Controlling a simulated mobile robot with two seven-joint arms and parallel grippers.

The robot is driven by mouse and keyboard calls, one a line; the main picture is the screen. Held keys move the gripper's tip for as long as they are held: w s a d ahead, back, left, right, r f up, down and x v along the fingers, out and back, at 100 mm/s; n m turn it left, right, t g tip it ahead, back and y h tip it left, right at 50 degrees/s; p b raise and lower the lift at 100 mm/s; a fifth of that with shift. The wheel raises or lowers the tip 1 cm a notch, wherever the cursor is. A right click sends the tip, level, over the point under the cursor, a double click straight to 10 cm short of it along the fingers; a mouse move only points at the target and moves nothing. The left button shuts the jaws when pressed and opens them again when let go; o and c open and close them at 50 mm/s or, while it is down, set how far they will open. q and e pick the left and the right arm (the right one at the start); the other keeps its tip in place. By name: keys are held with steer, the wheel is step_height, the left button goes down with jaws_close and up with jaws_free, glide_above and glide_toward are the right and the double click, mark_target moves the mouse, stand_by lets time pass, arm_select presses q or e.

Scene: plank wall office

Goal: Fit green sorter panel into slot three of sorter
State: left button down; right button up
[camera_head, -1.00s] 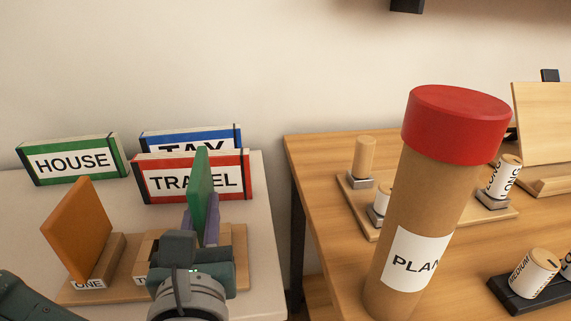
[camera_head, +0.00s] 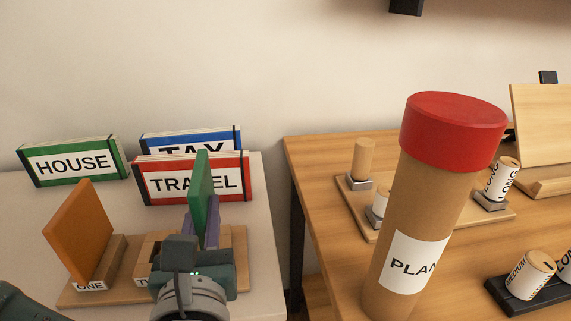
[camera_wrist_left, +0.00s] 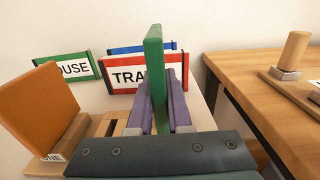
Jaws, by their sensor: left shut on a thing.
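The green sorter panel (camera_head: 201,190) stands upright, edge toward me. It also shows in the left wrist view (camera_wrist_left: 154,75). My left gripper (camera_wrist_left: 160,108) is shut on it, one purple finger on each side. The wooden sorter (camera_head: 75,296) lies on the pale table under and around the gripper. Its slot-one block, labelled ONE (camera_head: 90,286), holds an orange panel (camera_head: 78,232) that leans. My gripper hides the sorter's right part, so I cannot tell whether the green panel's lower edge is in slot three. My right gripper is not in view.
Green HOUSE (camera_head: 73,161), blue TAX (camera_head: 190,137) and red TRAVEL (camera_head: 158,186) boxes stand behind the sorter. A large red-capped tube (camera_head: 425,210) and labelled cylinders stand on the wooden table (camera_head: 310,160) at right. A gap separates the two tables.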

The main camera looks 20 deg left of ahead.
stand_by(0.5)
arm_select(q)
steer(key=shift+f+b, duration=1.25)
steer(key=shift+f, duration=0.5)
steer(key=c, duration=0.8)
jaws_free()
steer(key=shift+o, duration=0.2)
steer(key=p+v, duration=0.1)
steer(key=v, duration=0.9)
